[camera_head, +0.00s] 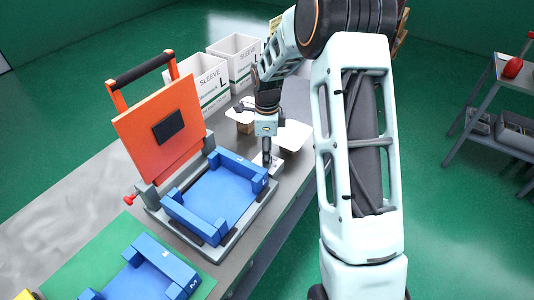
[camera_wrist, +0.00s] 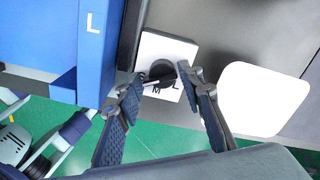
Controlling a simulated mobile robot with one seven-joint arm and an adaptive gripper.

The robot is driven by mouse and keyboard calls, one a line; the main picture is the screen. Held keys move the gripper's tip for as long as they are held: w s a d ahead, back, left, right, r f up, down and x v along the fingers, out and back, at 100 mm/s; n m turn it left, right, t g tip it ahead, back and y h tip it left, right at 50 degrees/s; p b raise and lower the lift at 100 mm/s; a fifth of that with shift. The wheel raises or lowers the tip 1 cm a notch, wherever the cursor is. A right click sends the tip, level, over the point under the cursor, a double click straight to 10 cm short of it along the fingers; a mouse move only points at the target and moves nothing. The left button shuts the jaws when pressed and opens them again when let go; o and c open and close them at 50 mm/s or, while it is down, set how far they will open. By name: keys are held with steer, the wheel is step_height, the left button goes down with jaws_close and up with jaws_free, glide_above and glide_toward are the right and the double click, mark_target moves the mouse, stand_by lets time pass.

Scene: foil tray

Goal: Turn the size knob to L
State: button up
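The size knob (camera_wrist: 162,72) is a dark round knob on a white plate (camera_wrist: 180,48), seen in the wrist view. The letters M and L show on the plate below it; the left finger covers part of the plate. I cannot tell clearly which letter the knob points to. My gripper (camera_wrist: 160,74) is open, with one fingertip on each side of the knob, close to it. In the head view my gripper (camera_head: 267,158) points down at the plate (camera_head: 272,168) beside the blue frame's corner; the knob is hidden there.
A blue frame (camera_head: 176,213) marked L sits in a grey fixture with its orange lid (camera_head: 150,142) raised. Another blue frame (camera_head: 120,285) marked M lies on a green mat (camera_head: 80,265). White SLEEVE L boxes (camera_head: 213,93) stand behind. White pads (camera_head: 293,134) lie near my gripper.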

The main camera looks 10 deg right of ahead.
steer(key=c, duration=0.7)
steer(key=shift+o, duration=0.2)
steer(key=shift+n, duration=0.3)
steer(key=n+b, duration=0.2)
steer(key=n, duration=0.2)
steer(key=shift+n, duration=0.3)
steer(key=n+b, duration=0.1)
steer(key=n, duration=0.5)
steer(key=shift+d, duration=0.1)
steer(key=n, duration=0.6)
steer(key=shift+w+d+n+b, duration=0.1)
steer(key=shift+w+n+b, duration=0.05)
steer(key=shift+n+b, duration=0.25)
steer(key=n, duration=0.5)
steer(key=shift+w+n, duration=0.1)
steer(key=shift+n, duration=0.2)
